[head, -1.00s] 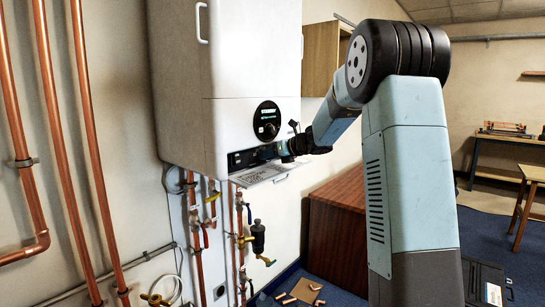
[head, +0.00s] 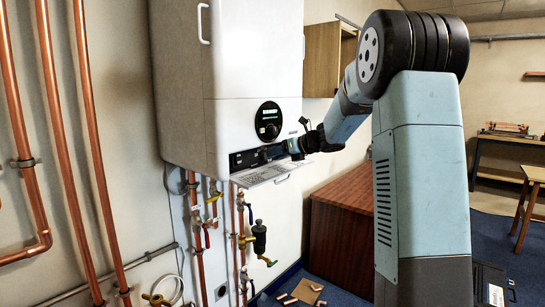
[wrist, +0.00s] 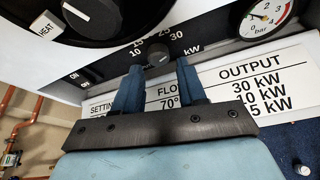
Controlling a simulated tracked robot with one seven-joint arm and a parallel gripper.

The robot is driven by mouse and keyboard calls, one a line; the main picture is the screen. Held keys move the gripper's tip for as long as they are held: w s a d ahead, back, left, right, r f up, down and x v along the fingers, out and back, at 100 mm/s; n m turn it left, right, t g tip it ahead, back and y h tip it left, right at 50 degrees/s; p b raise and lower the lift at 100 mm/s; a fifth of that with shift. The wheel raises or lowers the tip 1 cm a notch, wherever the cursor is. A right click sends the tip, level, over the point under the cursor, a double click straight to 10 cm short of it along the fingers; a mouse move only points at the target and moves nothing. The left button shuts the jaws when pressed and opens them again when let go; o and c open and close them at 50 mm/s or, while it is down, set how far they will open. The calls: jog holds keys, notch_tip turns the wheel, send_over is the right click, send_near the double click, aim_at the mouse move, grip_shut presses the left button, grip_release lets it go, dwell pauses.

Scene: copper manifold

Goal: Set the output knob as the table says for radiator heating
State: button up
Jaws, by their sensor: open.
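The output knob (wrist: 159,57) is a small dark round knob on the boiler's black control strip, with 10, 15, 30 and kW marks around it. Its pointer direction is too small to tell. My gripper (wrist: 159,67) is open, its two blue fingers on either side of and just below the knob; I cannot tell whether they touch it. The white printed table (wrist: 222,85) lies below, with FLOW and OUTPUT columns; 30 kW, 10 kW and a partly cut 5 kW line show. My fingers hide most row labels. In the head view my gripper (head: 272,153) is at the strip.
The white boiler (head: 255,65) hangs on the wall, with a round display dial (head: 268,120) above the strip. A pressure gauge (wrist: 266,16) and a larger dial (wrist: 95,14) flank the knob. The lowered flap (head: 265,174) juts out below. A brown cabinet (head: 340,225) stands right.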

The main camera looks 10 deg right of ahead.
jog(key=v, duration=1)
jog(key=shift+s+d+r, duration=0.1)
jog(key=s+a+f+n+g+h, duration=0.1)
jog(key=s+a+n+g+h, duration=0.1)
jog(key=s+a+n, duration=0.45)
jog(key=s+a+f+n+g+h, duration=0.1)
jog(key=s+a+n+g, duration=0.15)
jog(key=s+n, duration=0.7)
jog(key=s+f+n+h, duration=0.3)
jog(key=s+n, duration=0.4)
jog(key=s, duration=0.4)
jog(key=s+d+f+n+h, duration=0.1)
jog(key=s+f+n+h, duration=0.1)
jog(key=s+n, duration=0.5)
jog(key=s+h, duration=0.1)
jog(key=s, duration=0.4)
jog(key=shift+s+d+f+n, duration=0.3)
jog(key=shift+f+n, duration=0.1)
